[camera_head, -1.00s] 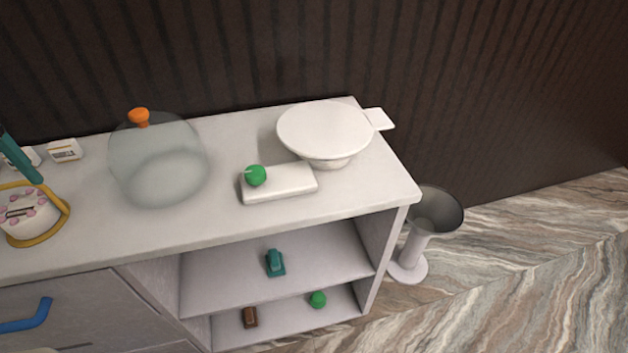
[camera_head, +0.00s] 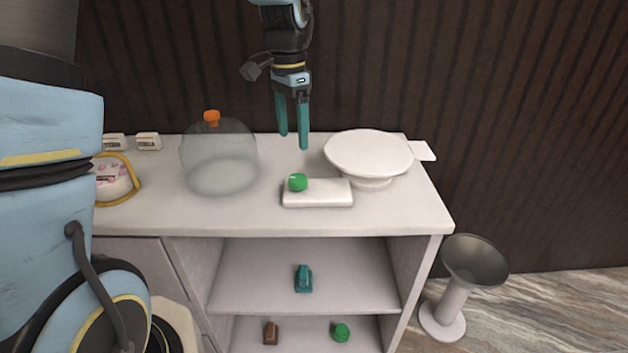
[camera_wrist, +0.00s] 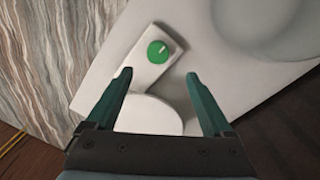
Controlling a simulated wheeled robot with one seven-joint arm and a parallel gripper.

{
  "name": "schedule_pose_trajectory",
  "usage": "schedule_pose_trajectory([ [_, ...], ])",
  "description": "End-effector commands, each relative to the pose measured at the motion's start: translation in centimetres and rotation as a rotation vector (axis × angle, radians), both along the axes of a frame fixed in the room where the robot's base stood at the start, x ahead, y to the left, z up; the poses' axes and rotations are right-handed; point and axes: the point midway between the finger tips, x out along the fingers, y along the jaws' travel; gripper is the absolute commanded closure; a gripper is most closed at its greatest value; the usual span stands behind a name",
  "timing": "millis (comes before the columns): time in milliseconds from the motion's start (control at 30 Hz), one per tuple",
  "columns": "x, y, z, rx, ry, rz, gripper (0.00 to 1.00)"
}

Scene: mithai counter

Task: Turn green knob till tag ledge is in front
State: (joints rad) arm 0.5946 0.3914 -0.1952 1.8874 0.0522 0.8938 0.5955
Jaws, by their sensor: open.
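The green knob (camera_head: 297,182) sits on the left end of a white block (camera_head: 330,193) on the counter, with a pale line on its top. It also shows in the wrist view (camera_wrist: 158,51), ahead of the fingers. A round white turntable (camera_head: 368,152) stands behind the block, with a flat tag ledge (camera_head: 423,151) sticking out to the right. My gripper (camera_head: 293,143) is open and empty, pointing down above and behind the knob, apart from it. In the wrist view the fingers (camera_wrist: 157,75) are spread, with part of the turntable (camera_wrist: 150,116) between them.
A glass dome (camera_head: 218,160) with an orange handle stands left of the block. A second green knob (camera_head: 341,332) lies on the bottom shelf. A grey funnel-topped stand (camera_head: 473,262) is on the floor at right.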

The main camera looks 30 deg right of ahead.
Motion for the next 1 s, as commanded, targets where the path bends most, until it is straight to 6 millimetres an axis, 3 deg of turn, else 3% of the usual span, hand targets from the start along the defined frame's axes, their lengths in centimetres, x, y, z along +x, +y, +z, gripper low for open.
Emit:
schedule_pose_trajectory([
  [167, -0.2, -0.3, -1.3, 0.003, 0.004, -0.015, 0.14],
  [633, -0.6, -0.3, -9.2, 0.004, 0.006, -0.014, 0.14],
  [1000, -0.6, -0.4, -10.8, -0.001, 0.002, -0.013, 0.14],
])
